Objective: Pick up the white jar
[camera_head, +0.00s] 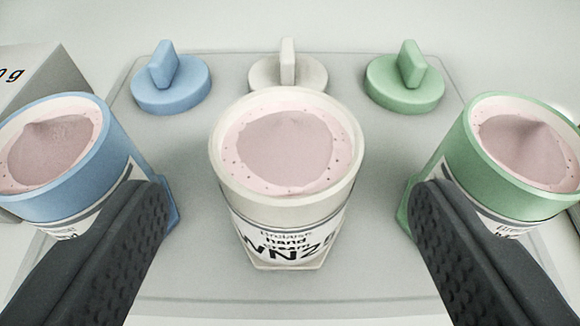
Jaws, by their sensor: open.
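The white jar (287,205) stands upright at the middle of the tray, without a lid, with pink cream inside and a label reading "hand cream" on its front. My gripper (290,195) is open. Its two dark ribbed fingers come in from the lower left and lower right, one on each side of the white jar, with a gap between each finger and the jar. The left finger overlaps the blue jar in the picture and the right finger overlaps the green jar. I cannot tell whether they touch those jars.
An open blue jar (110,170) stands left and an open green jar (460,165) right, both holding pink cream. Behind are a blue lid (171,92), a white lid (265,75) and a green lid (405,92) on the pale tray (200,275).

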